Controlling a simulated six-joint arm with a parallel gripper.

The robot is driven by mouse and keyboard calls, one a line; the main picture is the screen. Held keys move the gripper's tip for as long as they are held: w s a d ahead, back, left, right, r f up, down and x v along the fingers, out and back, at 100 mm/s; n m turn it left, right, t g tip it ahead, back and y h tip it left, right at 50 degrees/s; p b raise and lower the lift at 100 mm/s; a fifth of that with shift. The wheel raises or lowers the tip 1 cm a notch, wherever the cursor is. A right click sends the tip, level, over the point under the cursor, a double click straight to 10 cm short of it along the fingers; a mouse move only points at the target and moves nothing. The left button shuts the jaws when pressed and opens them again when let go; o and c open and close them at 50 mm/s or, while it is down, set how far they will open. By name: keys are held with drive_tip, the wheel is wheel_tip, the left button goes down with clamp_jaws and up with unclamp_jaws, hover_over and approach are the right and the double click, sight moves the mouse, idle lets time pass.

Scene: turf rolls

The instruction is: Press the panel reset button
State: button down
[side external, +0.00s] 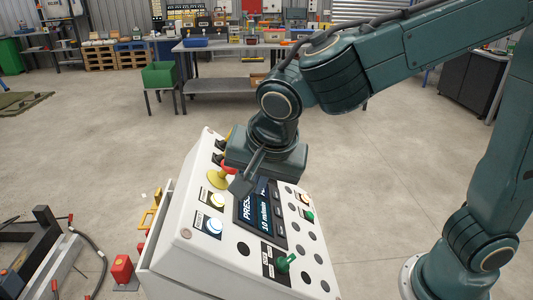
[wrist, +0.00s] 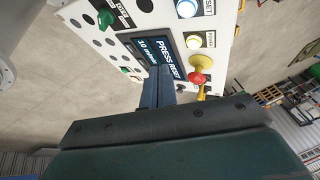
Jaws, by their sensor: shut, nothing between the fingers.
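The white control panel (side external: 180,260) stands tilted in the lower middle of the side view. Its lit white button (side external: 208,224), beside a small label, is at the near left of the display; in the wrist view this button (wrist: 186,8) has a label reading RESET. A second, yellowish lit button (side external: 218,199) is farther up the panel. The display (wrist: 150,50) reads PRESS RESET. My gripper (side external: 239,187) is shut and empty, its tips over the display's upper edge, apart from the lit buttons. In the wrist view, the fingertips (wrist: 160,72) hide part of the display. Contact cannot be told.
A red mushroom button on a yellow base (side external: 217,179) is close to my fingers. A green selector knob (side external: 285,262) sticks up at the panel's near side. A dark metal frame (side external: 40,245) and a red block (side external: 122,268) are at left.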

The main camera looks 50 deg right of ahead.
sight(221, 223)
drive_tip(key=shift+w+a+f, duration=0.65)
drive_tip(key=shift+f, duration=0.45)
drive_tip(key=shift+w+a+f, duration=0.65)
drive_tip(key=shift+f, duration=0.4)
drive_tip(key=shift+w+a+f, duration=0.65)
drive_tip(key=shift+f, duration=0.45)
drive_tip(key=shift+w+a+f, duration=0.4)
drive_tip(key=shift+f, duration=0.25)
idle(1.1)
drive_tip(key=shift+s+d+r, duration=0.1)
idle(0.3)
drive_tip(key=shift+s+d+r, duration=0.3)
drive_tip(key=shift+r, duration=0.25)
idle(0.3)
drive_tip(key=shift+s+d+r, duration=0.4)
drive_tip(key=shift+r, duration=0.25)
drive_tip(key=shift+s+d+r, duration=0.35)
drive_tip(key=shift+r, duration=0.25)
drive_tip(key=shift+s+d+r, duration=0.4)
drive_tip(key=shift+r, duration=0.25)
